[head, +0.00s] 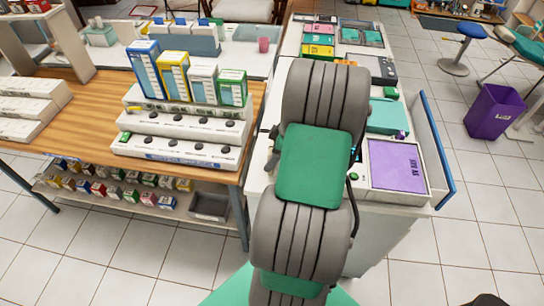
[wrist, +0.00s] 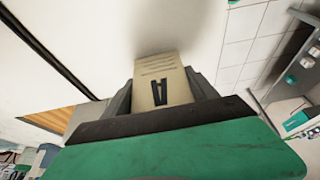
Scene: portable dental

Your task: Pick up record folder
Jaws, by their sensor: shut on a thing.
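The record folder (wrist: 158,72) is a beige card with a large dark letter A and thin printed lines. In the wrist view it sits between the two grey fingers of my gripper (wrist: 160,92), which is shut on it. Its lower end is hidden behind the gripper's dark edge and green body. A pale surface with a soft shadow lies beyond it; I cannot tell whether the folder touches that surface. In the head view my grey and green arm hides both gripper and folder.
A wooden table (head: 75,118) at left bears a stepped white unit (head: 175,148) and several tall coloured boxes (head: 173,75). Right of my arm are a purple panel (head: 397,165) in a white tray and a blue-edged side wall (head: 432,150). A purple bin (head: 494,112) stands on open tiled floor.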

